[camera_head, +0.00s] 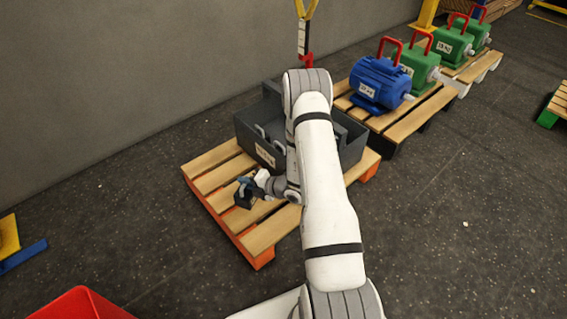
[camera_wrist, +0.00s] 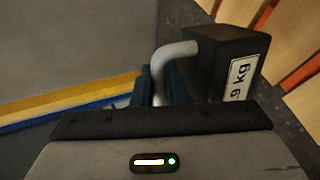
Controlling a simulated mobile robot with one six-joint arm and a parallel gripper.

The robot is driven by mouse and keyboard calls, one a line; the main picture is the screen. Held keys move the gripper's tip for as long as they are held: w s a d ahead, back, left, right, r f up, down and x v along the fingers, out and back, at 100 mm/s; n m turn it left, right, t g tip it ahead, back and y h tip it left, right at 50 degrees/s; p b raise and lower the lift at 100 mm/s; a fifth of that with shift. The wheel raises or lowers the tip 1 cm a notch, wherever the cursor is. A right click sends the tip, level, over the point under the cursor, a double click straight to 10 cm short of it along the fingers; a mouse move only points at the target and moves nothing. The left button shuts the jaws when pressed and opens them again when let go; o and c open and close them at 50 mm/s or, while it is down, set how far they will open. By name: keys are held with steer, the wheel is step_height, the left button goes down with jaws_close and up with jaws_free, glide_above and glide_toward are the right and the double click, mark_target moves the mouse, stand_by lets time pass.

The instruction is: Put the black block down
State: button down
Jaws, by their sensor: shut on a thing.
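The black block (camera_wrist: 222,62) has a bent grey handle (camera_wrist: 175,52) and a white label reading about "9 kg". My gripper (camera_wrist: 160,85) is shut on that handle in the wrist view, and the block hangs to the right of the fingers. In the head view the block (camera_head: 243,200) is small and dark, over the left part of the wooden pallet (camera_head: 213,178) with orange ends. My gripper (camera_head: 258,183) is just above and right of it. I cannot tell whether the block touches the planks.
Large dark grey boxy shapes with handles (camera_head: 262,150) stand on the same pallet, partly hidden by my arm. A blue motor (camera_head: 380,84) and green motors (camera_head: 420,62) stand on pallets behind right. A red bin (camera_head: 80,305) is at lower left. Pallet planks left of the shapes look bare.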

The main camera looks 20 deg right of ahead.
mark_target(248, 191)
steer(key=shift+h, duration=0.3)
step_height(248, 191, down, 4)
steer(key=shift+s+f, duration=0.15)
steer(key=shift+f, duration=0.1)
step_height(248, 191, down, 10)
steer(key=b, duration=0.4)
steer(key=shift+r, duration=0.15)
steer(key=shift+b, duration=0.3)
steer(key=c, duration=1.5)
jaws_free()
steer(key=shift+s+f, duration=0.2)
steer(key=shift+o, duration=0.2)
